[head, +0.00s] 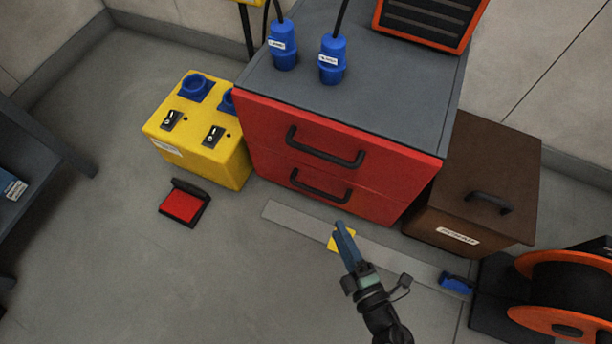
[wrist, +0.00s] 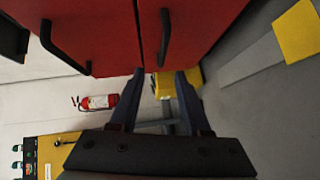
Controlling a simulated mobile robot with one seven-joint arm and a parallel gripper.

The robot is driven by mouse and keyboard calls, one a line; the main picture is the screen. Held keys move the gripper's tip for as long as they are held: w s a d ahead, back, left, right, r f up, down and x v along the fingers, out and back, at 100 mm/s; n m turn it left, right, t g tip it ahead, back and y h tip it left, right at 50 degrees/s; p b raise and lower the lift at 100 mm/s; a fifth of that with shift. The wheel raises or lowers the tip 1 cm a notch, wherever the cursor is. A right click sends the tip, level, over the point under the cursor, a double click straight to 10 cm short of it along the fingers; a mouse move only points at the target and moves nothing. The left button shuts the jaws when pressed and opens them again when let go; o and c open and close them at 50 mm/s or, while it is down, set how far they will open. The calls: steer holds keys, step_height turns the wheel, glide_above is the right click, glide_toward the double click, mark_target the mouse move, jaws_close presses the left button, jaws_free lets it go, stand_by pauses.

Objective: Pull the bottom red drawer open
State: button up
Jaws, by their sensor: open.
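The red drawer cabinet has a grey top (head: 390,100) and two red drawers. The bottom red drawer (head: 375,205) looks closed, with a dark bar handle (head: 320,188). The top drawer (head: 270,117) also looks closed, with its own handle (head: 325,150). My gripper (head: 345,232) is in front of the cabinet, to the lower right of the bottom handle in the head view. In the wrist view the fingers (wrist: 155,85) are apart and empty. The bottom handle (wrist: 165,38) appears just beyond the fingertips there; I cannot tell whether they touch.
A yellow socket box (head: 205,140) stands left of the cabinet, with a red-and-black item (head: 183,203) on the floor. A brown box (head: 485,185) stands to the right, near an orange cable reel (head: 570,285). A grey strip (head: 300,219) lies in front.

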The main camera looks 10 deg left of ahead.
mark_target(316, 191)
steer(key=shift+a+f+b+x, duration=0.15)
steer(key=shift+b+x, duration=1.55)
steer(key=shift+x, duration=1.6)
steer(key=shift+a+f+b+x, duration=0.15)
steer(key=shift+b+x, duration=1.5)
steer(key=shift+x, duration=1.65)
steer(key=shift+s, duration=0.2)
steer(key=shift+c, duration=0.3)
jaws_close()
